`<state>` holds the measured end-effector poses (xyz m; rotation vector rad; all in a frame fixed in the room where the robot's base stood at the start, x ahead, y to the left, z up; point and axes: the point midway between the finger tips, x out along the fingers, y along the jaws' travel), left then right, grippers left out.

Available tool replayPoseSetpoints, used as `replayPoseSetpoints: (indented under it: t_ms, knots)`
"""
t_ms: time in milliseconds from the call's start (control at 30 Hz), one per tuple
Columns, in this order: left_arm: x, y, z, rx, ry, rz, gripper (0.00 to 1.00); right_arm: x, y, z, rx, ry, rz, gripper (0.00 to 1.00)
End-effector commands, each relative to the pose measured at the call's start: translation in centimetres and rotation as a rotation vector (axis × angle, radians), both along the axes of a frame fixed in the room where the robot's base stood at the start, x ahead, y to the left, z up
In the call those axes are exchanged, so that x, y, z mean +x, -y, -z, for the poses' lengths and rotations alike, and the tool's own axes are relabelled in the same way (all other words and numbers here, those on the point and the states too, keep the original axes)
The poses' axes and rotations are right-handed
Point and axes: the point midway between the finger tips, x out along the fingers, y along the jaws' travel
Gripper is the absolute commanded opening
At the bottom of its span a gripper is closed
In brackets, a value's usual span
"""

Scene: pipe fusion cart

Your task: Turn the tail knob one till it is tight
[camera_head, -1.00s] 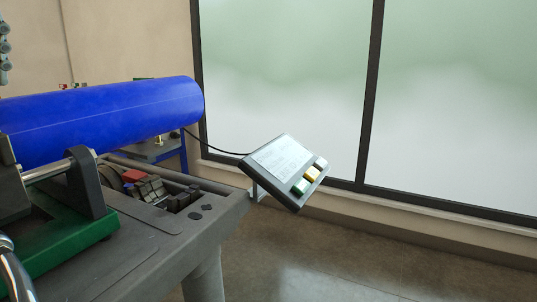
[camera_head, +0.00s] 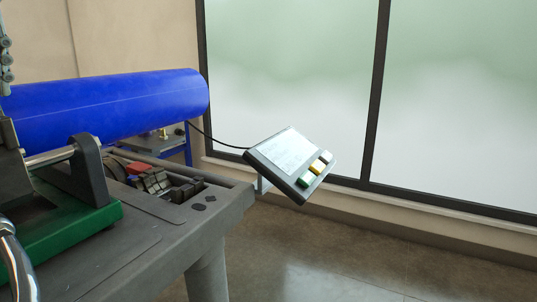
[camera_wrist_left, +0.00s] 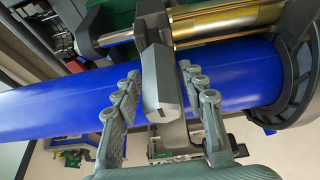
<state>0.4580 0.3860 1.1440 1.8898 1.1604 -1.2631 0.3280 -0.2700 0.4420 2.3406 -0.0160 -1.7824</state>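In the left wrist view, a grey faceted knob-like part (camera_wrist_left: 160,83) stands in the middle, in front of the blue pipe; I take it for a tail knob, but which one is not clear. My left gripper (camera_wrist_left: 163,108) is open, with one finger on each side of this part and small gaps seeming to show. Whether either finger touches it I cannot tell. The blue pipe (camera_head: 110,105) lies across the cart in the head view. The knob is not clearly seen there. My right gripper is not in view.
The grey cart top (camera_head: 110,262) carries a green clamp base (camera_head: 75,240) and a tray of dark blocks (camera_head: 155,180). A tilted control panel (camera_head: 285,155) with coloured buttons sticks out at its right. A brass-coloured cylinder (camera_wrist_left: 225,20) lies beside the pipe. Floor at right is clear.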

Motion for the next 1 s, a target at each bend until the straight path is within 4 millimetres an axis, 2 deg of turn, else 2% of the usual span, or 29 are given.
replayPoseSetpoints:
  t_ms: [33,300,467,700,1000]
  knots:
    - [0.0,0.0,0.0,0.0,0.0,0.0,0.32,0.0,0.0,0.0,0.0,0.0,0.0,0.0]
    - [0.0,0.0,0.0,0.0,0.0,0.0,0.0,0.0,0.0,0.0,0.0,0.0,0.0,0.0]
    - [0.0,0.0,-0.4,-0.003,0.0,0.038,0.0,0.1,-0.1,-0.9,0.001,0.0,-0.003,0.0]
    - [0.0,0.0,-0.4,-0.004,0.0,0.213,0.0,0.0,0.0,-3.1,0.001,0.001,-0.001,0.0]
    - [0.0,0.0,0.0,0.0,0.002,0.263,0.0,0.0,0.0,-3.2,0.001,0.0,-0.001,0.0]
